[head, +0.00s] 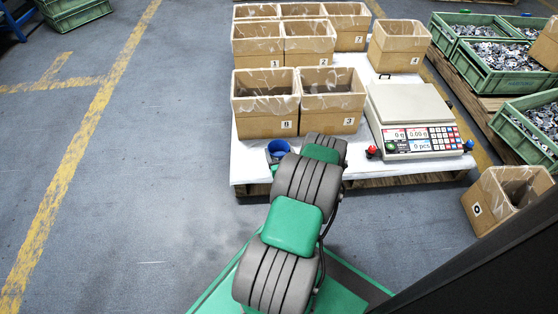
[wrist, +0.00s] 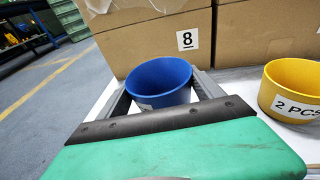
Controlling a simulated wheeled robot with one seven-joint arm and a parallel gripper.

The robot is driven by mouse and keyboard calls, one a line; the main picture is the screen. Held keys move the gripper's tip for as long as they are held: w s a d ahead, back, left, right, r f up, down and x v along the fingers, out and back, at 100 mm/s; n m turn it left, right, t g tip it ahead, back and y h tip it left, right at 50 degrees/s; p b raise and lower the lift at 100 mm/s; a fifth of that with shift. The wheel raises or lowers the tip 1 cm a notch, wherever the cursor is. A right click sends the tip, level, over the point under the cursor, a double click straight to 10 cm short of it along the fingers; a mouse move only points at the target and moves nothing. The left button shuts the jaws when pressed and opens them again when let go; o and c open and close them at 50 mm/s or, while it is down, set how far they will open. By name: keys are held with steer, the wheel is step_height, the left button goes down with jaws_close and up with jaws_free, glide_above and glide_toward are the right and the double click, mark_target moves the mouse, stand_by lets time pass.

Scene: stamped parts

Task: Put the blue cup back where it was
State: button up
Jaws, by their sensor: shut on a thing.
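The blue cup (wrist: 158,76) is upright between the two grey fingers of my gripper (wrist: 163,92), which is shut on it. In the head view the blue cup (head: 278,147) shows at the front left of the white-topped pallet (head: 250,176), just in front of the cardboard box marked 8 (wrist: 150,48). The cup's lower part is hidden by my gripper, so I cannot tell whether it touches the white surface. A yellow cup (wrist: 292,88) labelled "2 PCS" stands to its right in the wrist view; my arm hides it in the head view.
Box 8 (head: 265,124) and box 3 (head: 333,121) stand behind my gripper, with more boxes further back. A counting scale (head: 414,118) reading 0 sits to the right on the pallet. An open box (head: 500,199) stands on the floor at right.

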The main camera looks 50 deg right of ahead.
mark_target(277, 151)
step_height(277, 151, down, 3)
steer(key=shift+w+d+f+b, duration=0.1)
steer(key=shift+d+f+b, duration=0.05)
steer(key=shift+b, duration=0.45)
steer(key=shift+f, duration=0.15)
steer(key=o, duration=1.7)
